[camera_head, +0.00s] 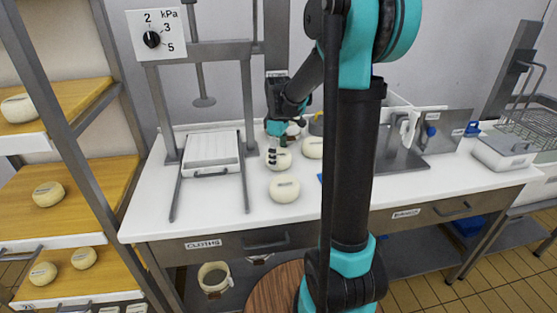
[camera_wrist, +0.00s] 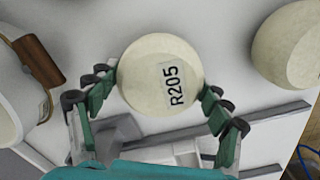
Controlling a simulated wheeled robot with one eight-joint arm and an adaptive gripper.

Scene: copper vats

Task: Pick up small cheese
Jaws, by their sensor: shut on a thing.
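Whether the cheese is clear of the worktop I cannot tell.
A white press tray (camera_head: 212,152) lies left on the worktop (camera_head: 150,215). Shelves (camera_head: 50,105) with several cheeses stand at far left.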

